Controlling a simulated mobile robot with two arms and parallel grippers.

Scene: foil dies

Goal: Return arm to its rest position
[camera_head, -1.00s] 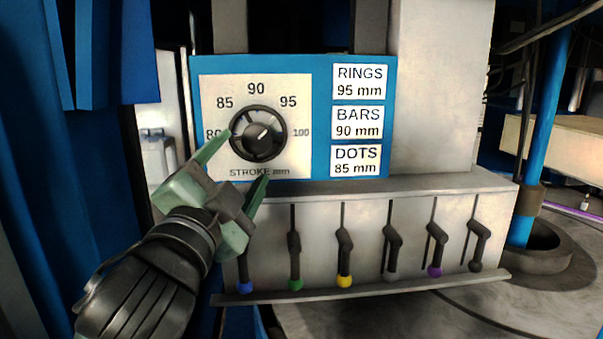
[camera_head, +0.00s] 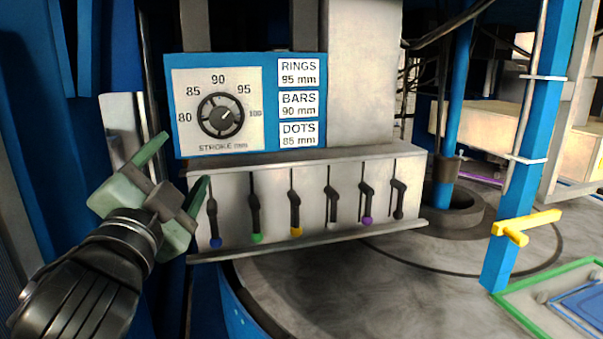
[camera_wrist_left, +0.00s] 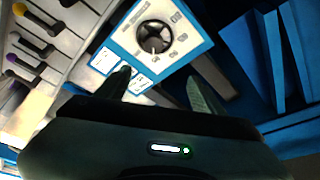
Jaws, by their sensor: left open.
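My left gripper (camera_head: 180,164) is open and empty, with its green fingers spread apart, at the left of the head view. It is to the left of and below the stroke dial (camera_head: 221,115) and apart from it. The dial is a black round knob on a white scale marked 80 to 100, on a blue panel (camera_head: 320,62). Its light pointer aims up and right, between 95 and 100. In the left wrist view the open fingers (camera_wrist_left: 160,88) point toward the panel, with the dial (camera_wrist_left: 154,38) beyond them. My right gripper is not in view.
A row of levers (camera_head: 295,200) with coloured knobs stands under the grey ledge (camera_head: 330,153), close to the right fingertip. A blue post with a yellow handle (camera_head: 526,226) and a green-framed tray (camera_head: 510,294) are at the right. Blue panels stand at the left.

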